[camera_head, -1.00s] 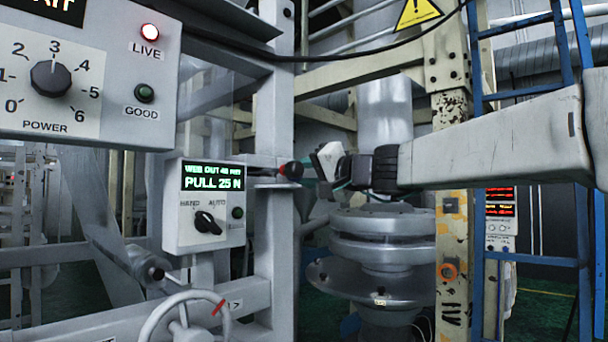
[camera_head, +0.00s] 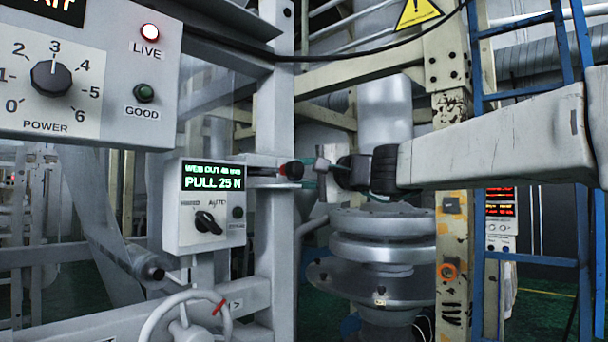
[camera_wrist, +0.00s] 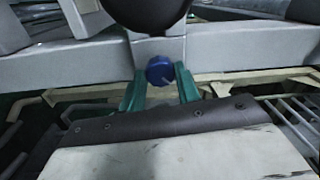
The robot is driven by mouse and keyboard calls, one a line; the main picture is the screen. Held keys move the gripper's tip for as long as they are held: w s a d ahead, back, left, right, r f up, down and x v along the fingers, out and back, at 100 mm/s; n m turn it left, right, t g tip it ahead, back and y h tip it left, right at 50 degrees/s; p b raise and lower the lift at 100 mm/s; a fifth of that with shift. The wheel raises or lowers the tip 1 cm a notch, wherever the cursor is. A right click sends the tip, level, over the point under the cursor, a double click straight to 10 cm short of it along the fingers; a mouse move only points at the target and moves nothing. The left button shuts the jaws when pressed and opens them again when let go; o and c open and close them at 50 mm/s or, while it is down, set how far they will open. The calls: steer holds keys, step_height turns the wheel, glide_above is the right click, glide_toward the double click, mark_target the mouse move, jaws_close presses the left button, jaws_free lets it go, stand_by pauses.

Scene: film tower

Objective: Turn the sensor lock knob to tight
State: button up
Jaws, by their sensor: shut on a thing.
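The lock knob is a round blue knob (camera_wrist: 160,70) on a grey metal bar in the wrist view. My gripper (camera_wrist: 161,84) has its green fingers on either side of the knob, shut on it. A light line shows on the knob's face, but I cannot read any tight mark. In the head view my gripper (camera_head: 312,172) reaches left to the grey upright post, beside a small red and black part (camera_head: 292,170). The blue knob cannot be made out there.
A control box with a lit green display (camera_head: 212,177) is left of the post, with a handwheel (camera_head: 187,318) below. A power panel (camera_head: 75,85) fills the upper left. A large metal roller (camera_head: 382,235) stands below my wrist. A blue ladder (camera_head: 482,250) is at right.

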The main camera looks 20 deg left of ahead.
steer(key=shift+f, duration=0.1)
steer(key=o, duration=1)
steer(key=v, duration=0.8)
steer(key=shift+w, duration=0.1)
